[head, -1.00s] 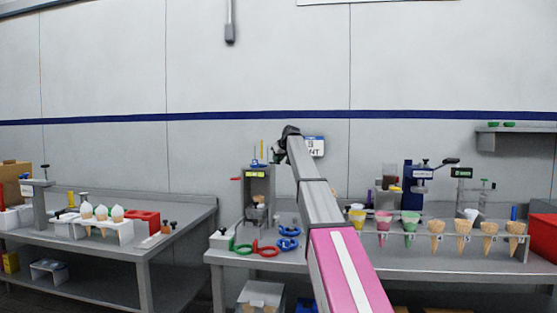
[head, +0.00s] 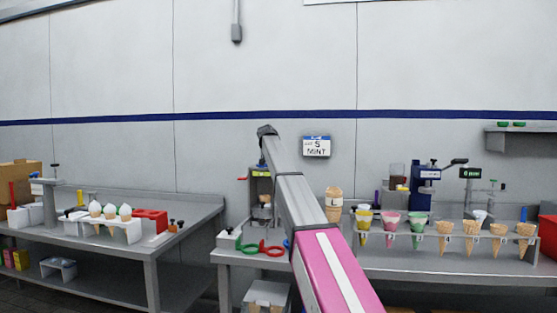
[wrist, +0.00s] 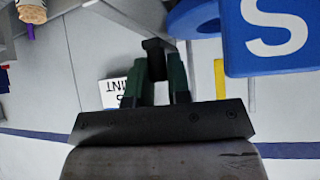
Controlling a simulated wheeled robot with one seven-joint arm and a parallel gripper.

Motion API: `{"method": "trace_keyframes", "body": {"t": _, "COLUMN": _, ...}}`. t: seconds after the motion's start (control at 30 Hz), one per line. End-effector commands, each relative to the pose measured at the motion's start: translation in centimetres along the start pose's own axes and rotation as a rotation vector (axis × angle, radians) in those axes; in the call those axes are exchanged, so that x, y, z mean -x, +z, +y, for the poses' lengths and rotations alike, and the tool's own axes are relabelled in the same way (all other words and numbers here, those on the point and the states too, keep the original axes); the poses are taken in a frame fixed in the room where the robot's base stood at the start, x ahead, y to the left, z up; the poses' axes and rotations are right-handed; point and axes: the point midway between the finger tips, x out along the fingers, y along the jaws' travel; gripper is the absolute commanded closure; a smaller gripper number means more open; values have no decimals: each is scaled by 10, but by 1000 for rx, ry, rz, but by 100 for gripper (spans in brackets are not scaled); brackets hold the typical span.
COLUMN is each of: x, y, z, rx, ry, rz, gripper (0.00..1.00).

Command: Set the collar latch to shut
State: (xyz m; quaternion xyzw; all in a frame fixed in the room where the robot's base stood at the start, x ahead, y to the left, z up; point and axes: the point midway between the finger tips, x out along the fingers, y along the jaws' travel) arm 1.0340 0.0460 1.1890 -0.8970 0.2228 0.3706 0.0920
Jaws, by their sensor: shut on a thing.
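My gripper (wrist: 155,88) is shut on a small black piece (wrist: 154,46) in the wrist view; I cannot tell whether this is the collar latch. A blue ring-like part with a white S (wrist: 268,36) is close by at the upper right, apart from the fingers. In the head view, my wrist is at the top of the grey stand (head: 256,214), and the fingers are hidden there. A red knob (head: 242,178) sticks out at the stand's left. A green ring (head: 248,247) and a red ring (head: 271,252) lie on the bench before it.
A "5 MINT" sign (head: 317,146) hangs on the wall right of my arm. A cone marked 1 (head: 333,198) and a rack of cones (head: 443,236) stand to the right. A left table (head: 180,239) carries white cones and a red block. My arm hides part of the bench.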

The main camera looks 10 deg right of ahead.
Motion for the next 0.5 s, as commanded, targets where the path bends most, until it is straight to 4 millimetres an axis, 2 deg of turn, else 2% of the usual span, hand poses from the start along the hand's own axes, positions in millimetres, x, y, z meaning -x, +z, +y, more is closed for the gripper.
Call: {"method": "trace_keyframes", "body": {"t": 0.5, "x": 0, "y": 1, "z": -11, "rx": -161, "ry": 164, "rz": -2, "gripper": 100}}
